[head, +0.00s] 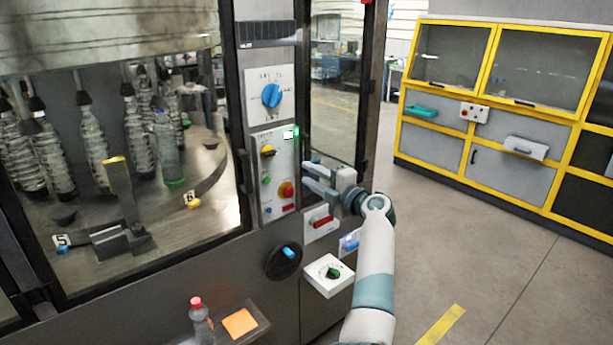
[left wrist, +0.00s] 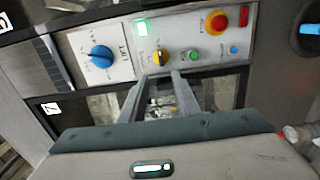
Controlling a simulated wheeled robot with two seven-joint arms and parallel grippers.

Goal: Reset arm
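My left gripper (head: 306,177) is in front of the labeller's control panel (head: 275,150), near its right edge. Its two fingers are apart with nothing between them; in the left wrist view they show the same way (left wrist: 160,78), pointing at the panel below the yellow knob. The panel carries a yellow knob (head: 267,151), a green button (head: 266,181), a red emergency knob (head: 286,190) and a lit green lamp (head: 290,132). A blue LIFT knob (head: 271,95) sits above it. Whether the fingertips touch the panel cannot be told. My right gripper is not in view.
Below are a red switch (head: 321,221), a blue handle (head: 288,253) and a white box with a green knob (head: 333,273). A red-capped bottle (head: 201,322) stands by a small shelf. Bottles fill the machine at left. Yellow-framed cabinets (head: 490,100) stand behind open floor at right.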

